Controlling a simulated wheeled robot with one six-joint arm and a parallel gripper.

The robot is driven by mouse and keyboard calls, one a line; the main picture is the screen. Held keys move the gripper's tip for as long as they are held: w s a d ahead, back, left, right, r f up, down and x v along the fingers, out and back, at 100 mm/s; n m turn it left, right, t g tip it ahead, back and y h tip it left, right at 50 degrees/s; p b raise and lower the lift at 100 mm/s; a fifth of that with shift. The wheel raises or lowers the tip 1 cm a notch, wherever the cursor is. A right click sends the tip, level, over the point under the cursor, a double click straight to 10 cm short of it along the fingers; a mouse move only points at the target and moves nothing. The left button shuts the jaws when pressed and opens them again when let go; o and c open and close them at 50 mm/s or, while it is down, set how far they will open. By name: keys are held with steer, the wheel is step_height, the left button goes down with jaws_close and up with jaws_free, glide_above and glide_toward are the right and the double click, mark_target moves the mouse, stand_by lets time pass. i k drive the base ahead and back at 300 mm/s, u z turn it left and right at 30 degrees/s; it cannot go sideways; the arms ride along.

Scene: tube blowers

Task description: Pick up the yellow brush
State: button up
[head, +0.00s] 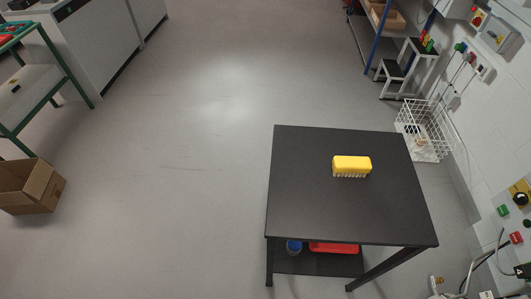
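The yellow brush (352,163) lies on the black table (310,200), right of the middle of its top. Its yellow block faces up and its pale bristles point down at the tabletop. Nothing touches it except the table. My gripper is not in the head view.
A red item (333,248) and a blue item (294,246) sit on the table's lower shelf. A white wire basket (425,130) stands right of the table by the wall. A cardboard box (30,187) is at far left. The grey floor left of the table is clear.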

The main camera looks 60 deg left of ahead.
mark_target(353, 166)
steer(key=u, duration=1.2)
steer(key=i, duration=0.5)
steer(key=k, duration=0.5)
steer(key=u, duration=0.5)
steer(key=i, duration=0.45)
steer(key=z, duration=0.1)
